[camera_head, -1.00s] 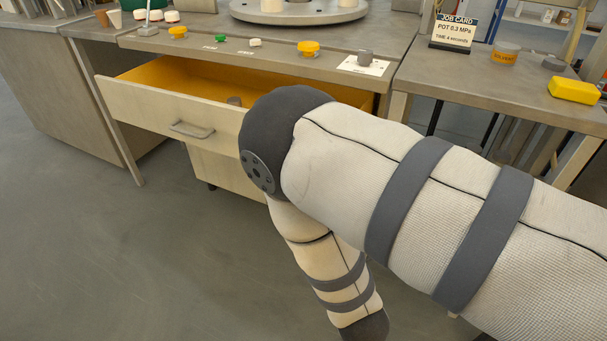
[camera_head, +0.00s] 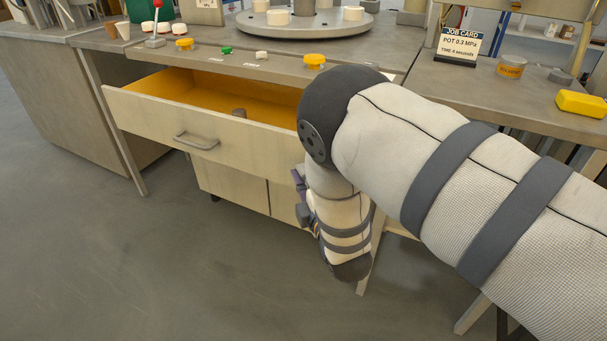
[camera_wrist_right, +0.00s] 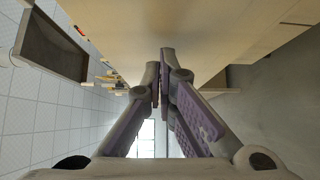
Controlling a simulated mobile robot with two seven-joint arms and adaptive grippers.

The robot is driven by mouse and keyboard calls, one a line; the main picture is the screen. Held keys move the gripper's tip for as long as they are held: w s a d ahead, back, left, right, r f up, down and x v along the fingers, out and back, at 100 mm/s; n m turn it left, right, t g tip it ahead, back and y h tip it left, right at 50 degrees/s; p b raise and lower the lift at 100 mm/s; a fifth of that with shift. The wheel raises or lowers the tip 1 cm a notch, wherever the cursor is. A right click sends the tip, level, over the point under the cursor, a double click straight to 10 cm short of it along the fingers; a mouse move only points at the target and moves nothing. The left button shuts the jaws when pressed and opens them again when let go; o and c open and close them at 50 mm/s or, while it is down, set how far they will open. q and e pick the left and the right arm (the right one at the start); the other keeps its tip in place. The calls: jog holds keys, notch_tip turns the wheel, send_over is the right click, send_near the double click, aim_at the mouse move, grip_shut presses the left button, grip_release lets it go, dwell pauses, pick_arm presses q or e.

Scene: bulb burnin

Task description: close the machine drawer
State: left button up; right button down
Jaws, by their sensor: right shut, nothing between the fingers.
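The machine drawer (camera_head: 250,142) stands pulled out under the bench top. It has a pale wood front, a grey bar handle (camera_head: 196,141) and a yellow inside. A small brown cylinder (camera_head: 239,113) shows inside it. My right forearm hangs in front of the drawer's right end and hides that end. My right gripper (camera_head: 301,195) shows only partly, as purple and grey parts below the drawer front, left of the forearm. In the right wrist view its fingers (camera_wrist_right: 159,80) are shut together and empty, close to a pale wood surface (camera_wrist_right: 205,25). My left gripper is out of view.
The bench top above holds a round grey turntable (camera_head: 308,24), yellow knobs (camera_head: 314,61) and a green button (camera_head: 227,50). A side table at right carries a job card (camera_head: 459,46) and a yellow block (camera_head: 581,104). The floor before the drawer is clear.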

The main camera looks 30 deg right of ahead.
jog(key=shift+d, duration=0.1)
jog(key=w+d+b, duration=0.2)
jog(key=w+d, duration=0.1)
jog(key=d, duration=0.1)
jog(key=w+d+b, duration=0.2)
jog(key=w+d, duration=0.2)
jog(key=d, duration=0.1)
jog(key=w+d+b, duration=0.2)
jog(key=w+d, duration=0.1)
jog(key=d, duration=0.1)
jog(key=shift+w+d+f, duration=0.2)
jog(key=shift+w, duration=0.05)
pick_arm(q)
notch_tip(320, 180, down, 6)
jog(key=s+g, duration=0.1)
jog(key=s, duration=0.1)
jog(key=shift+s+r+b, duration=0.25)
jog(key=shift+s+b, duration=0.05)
jog(key=shift+b, duration=0.05)
pick_arm(e)
jog(key=shift+w+d+r, duration=0.2)
jog(key=shift+w+d, duration=0.35)
jog(key=shift+d, duration=0.15)
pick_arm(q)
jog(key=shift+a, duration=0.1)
pick_arm(e)
jog(key=shift+a, duration=0.1)
